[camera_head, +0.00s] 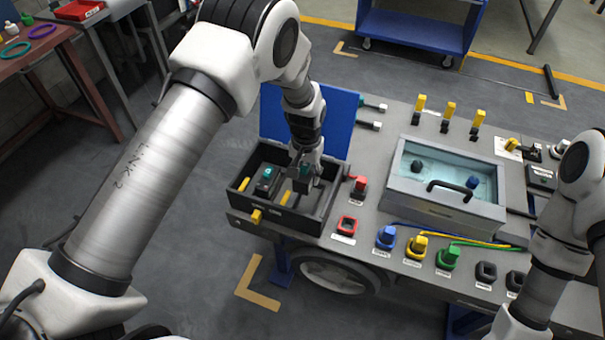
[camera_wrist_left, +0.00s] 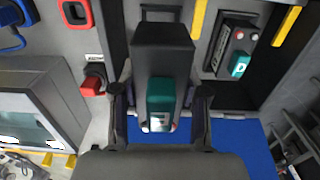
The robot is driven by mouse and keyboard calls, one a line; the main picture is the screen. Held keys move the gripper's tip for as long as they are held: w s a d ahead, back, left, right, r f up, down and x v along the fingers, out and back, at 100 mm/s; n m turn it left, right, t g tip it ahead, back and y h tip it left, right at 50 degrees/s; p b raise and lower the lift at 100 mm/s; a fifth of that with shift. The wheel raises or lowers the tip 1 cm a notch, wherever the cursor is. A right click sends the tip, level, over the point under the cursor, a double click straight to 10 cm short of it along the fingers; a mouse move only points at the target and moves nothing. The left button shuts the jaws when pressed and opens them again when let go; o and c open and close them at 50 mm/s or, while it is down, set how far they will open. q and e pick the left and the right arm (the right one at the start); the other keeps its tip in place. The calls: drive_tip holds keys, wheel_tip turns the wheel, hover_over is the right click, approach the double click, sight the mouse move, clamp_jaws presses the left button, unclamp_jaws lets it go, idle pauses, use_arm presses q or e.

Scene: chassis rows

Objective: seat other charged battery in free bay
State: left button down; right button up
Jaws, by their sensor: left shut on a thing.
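My left gripper (camera_head: 305,172) is shut on a dark battery with a teal tab, in the right part of the open black battery box (camera_head: 238,200). In the left wrist view the held battery (camera_wrist_left: 163,45) is upright between the two fingers (camera_wrist_left: 160,110). I cannot tell whether its lower end touches the box floor. Another dark battery (camera_head: 265,182) with a teal tab stands in the left bay; in the left wrist view this seated battery (camera_wrist_left: 236,48) shows small red lights. My right gripper is out of view.
The blue lid (camera_head: 340,125) stands open behind the box. A red knob (camera_head: 359,187) is close to its right wall. A clear-covered tray (camera_head: 445,180) with a black handle, coloured plugs (camera_head: 419,246) and yellow-topped switches (camera_head: 448,112) occupy the panel.

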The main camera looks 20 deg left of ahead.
use_arm(q)
drive_tip(key=w+f, duration=0.1)
drive_tip(key=f, duration=0.1)
drive_tip(key=w+f+b, duration=0.1)
drive_tip(key=f, duration=0.1)
drive_tip(key=shift+w+d, duration=0.1)
drive_tip(key=shift+w, duration=0.2)
drive_tip(key=b, duration=0.4)
hover_over(308, 201)
drive_tip(key=f, duration=0.5)
drive_tip(key=shift+w+f, duration=0.2)
drive_tip(key=shift+f, duration=0.1)
drive_tip(key=shift+f+b, duration=0.25)
drive_tip(key=shift+b, duration=0.05)
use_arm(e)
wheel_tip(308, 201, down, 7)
use_arm(q)
drive_tip(key=shift+s, duration=0.2)
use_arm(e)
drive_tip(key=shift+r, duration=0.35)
use_arm(q)
drive_tip(key=shift+f+b, duration=0.3)
drive_tip(key=shift+f, duration=0.45)
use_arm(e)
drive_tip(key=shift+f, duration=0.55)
